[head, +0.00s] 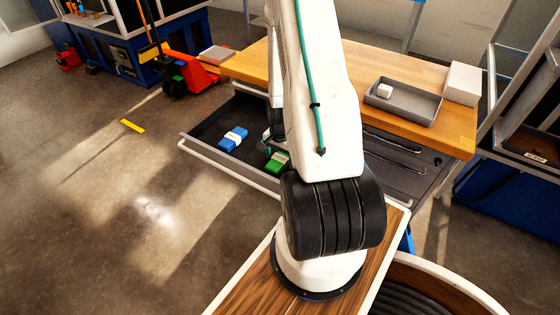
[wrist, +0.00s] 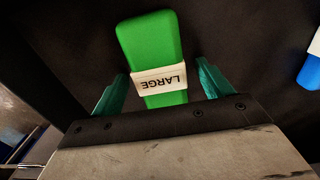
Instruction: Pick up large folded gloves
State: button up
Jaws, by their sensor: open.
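The large folded gloves (wrist: 152,45) are a green bundle with a white band that reads "LARGE". They lie in the open dark drawer (head: 208,119). In the head view the green bundle (head: 277,162) is partly hidden by my arm. In the wrist view my gripper (wrist: 161,80) has its two teal fingers open, one on each side of the lower part of the bundle, with gaps between fingers and gloves. In the head view the gripper is mostly hidden behind my arm. I cannot tell how far the fingertips are above the drawer floor.
A blue banded bundle (head: 233,139) lies in the drawer to the left, and its edge shows in the wrist view (wrist: 311,68). The wooden worktop (head: 350,62) above carries a grey tray (head: 405,101) with a small white object, and a white box (head: 462,83).

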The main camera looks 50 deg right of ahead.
jog(key=c, duration=1.1)
jog(key=shift+o, duration=0.2)
